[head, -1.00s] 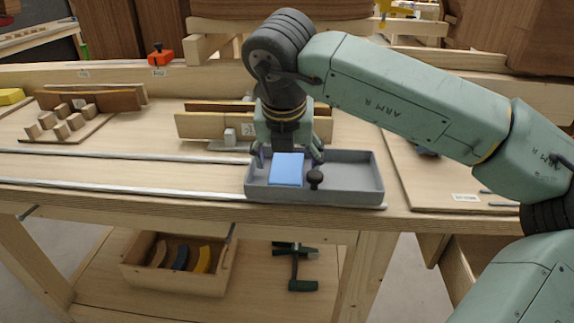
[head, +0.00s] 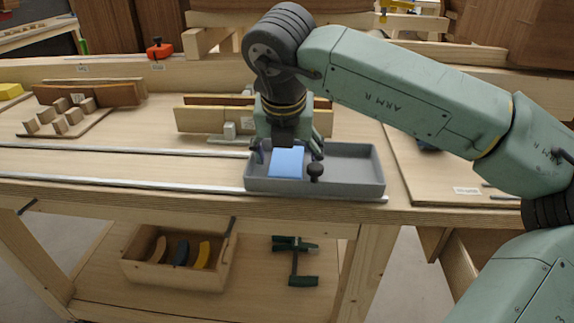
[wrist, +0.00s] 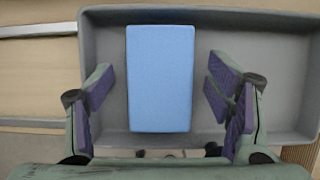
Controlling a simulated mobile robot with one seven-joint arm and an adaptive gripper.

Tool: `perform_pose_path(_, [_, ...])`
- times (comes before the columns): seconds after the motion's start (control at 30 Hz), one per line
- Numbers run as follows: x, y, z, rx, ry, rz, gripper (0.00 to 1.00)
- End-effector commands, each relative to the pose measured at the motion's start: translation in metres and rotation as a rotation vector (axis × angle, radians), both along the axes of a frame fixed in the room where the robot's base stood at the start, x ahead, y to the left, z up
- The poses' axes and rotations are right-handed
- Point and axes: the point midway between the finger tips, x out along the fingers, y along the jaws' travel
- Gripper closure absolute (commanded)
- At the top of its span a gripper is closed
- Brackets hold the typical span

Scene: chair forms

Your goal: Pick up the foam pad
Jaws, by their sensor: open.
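The blue foam pad (head: 286,162) lies in the left part of a grey tray (head: 352,180) on the workbench. In the wrist view the foam pad (wrist: 160,80) is upright in the picture, between the two fingers and apart from both. My gripper (head: 288,150) is over the tray's left part, pointing down. In the wrist view my gripper (wrist: 162,90) is open, with purple finger pads on either side of the foam pad and nothing held. I cannot tell the exact height of the fingertips above the tray floor.
Wooden boards (head: 200,119) stand behind the tray. A rack with small wood blocks (head: 68,118) is at the left. The tray's right half is empty.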

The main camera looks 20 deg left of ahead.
Motion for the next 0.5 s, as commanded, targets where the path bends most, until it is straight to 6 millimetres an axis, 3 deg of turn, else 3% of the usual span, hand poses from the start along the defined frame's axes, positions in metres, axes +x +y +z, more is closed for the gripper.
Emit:
perform_pose_path(0.4, [0.0000,0.0000,-0.0009,0.000,0.000,0.000,0.27])
perform_pose_path(0.5, [0.0000,0.0000,-0.0009,0.000,0.000,0.000,0.33])
